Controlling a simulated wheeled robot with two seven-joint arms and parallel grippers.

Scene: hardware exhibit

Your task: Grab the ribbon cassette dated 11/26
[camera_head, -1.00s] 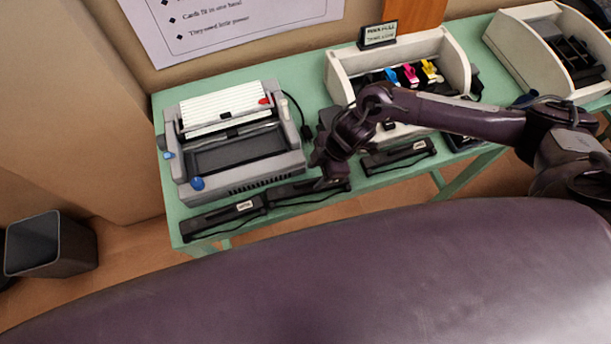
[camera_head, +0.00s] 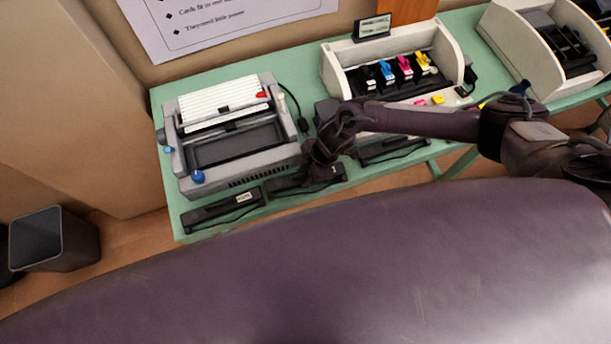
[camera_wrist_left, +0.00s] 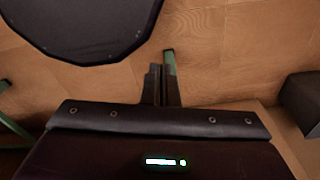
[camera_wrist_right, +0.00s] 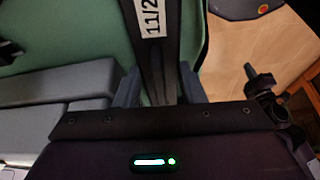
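A black ribbon cassette (camera_head: 290,183) lies near the front edge of the green table, in the middle of a row of three. In the right wrist view this cassette (camera_wrist_right: 152,60) has a white label reading "11/2", with the rest cut off by the frame. My right gripper (camera_head: 316,172) is over its right part. In the right wrist view the right gripper's fingers (camera_wrist_right: 160,88) are apart, one on each side of the cassette, with green showing between. My left gripper (camera_wrist_left: 163,84) is shut and empty above the floor; it is outside the head view.
Another black cassette (camera_head: 222,210) lies to the left and one (camera_head: 392,150) to the right; their dates are unreadable. A grey binding-type machine (camera_head: 235,150) stands behind the row. A white printer with coloured cartridges (camera_head: 335,75) stands further right. A dark bin (camera_head: 55,240) is on the floor.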

